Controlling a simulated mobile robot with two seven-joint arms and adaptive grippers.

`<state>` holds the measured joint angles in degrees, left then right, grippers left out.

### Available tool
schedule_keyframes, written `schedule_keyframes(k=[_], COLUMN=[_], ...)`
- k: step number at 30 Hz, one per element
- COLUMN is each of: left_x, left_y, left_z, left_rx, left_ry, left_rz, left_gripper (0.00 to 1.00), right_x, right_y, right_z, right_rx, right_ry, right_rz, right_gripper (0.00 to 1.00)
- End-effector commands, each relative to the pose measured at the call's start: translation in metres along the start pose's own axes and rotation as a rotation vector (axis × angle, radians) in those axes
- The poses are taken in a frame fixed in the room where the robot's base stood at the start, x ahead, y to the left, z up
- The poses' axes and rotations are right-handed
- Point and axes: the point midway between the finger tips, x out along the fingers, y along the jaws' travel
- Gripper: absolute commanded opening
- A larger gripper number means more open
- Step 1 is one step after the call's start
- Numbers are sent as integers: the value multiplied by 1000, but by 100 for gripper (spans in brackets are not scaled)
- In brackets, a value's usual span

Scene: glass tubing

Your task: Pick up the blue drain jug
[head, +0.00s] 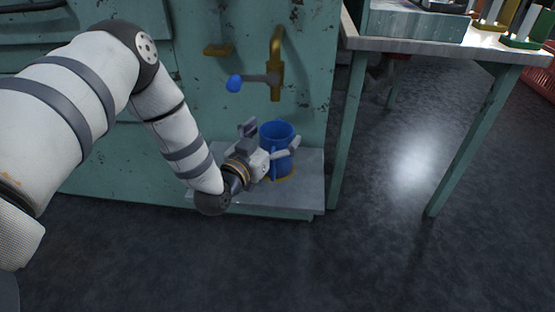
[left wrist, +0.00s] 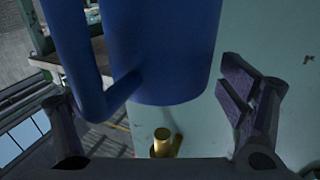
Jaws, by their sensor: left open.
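The blue drain jug (head: 278,133) stands upright on a low grey ledge (head: 307,190) at the foot of a green cabinet, with a yellow ring at its base. My left gripper (head: 269,142) is at the jug's near left side, its fingers spread to either side of it. In the left wrist view, the jug (left wrist: 165,50) fills the upper middle, with its handle (left wrist: 72,50) on the left. The open fingers show left and right of the jug, with visible gaps. I cannot tell whether any part touches it. My right gripper is not in view.
A brass tap (head: 277,62) with a blue-knobbed lever (head: 234,83) projects from the green cabinet (head: 309,85) above the jug. A green-legged table (head: 455,52) stands to the right, carrying a tray and stands. The dark floor (head: 385,230) in front is clear.

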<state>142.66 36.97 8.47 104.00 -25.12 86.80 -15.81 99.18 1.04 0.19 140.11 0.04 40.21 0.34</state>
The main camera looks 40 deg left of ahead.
Motion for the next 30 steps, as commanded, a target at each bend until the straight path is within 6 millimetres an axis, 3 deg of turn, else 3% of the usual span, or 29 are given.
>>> schedule_keyframes(k=[8, 18, 20, 30], left_x=[8, 8, 8, 8], left_y=[0, 0, 0, 0], left_z=[0, 0, 0, -10], left_rx=[-1, -1, -1, -1], left_ry=[-1, -2, 0, 2], left_rz=[0, 0, 0, 0], left_gripper=[90, 15, 4, 4], right_x=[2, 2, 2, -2], right_y=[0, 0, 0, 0], right_z=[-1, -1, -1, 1], right_rx=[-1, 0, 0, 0], right_ry=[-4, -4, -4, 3], right_rz=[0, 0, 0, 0], right_gripper=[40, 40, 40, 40])
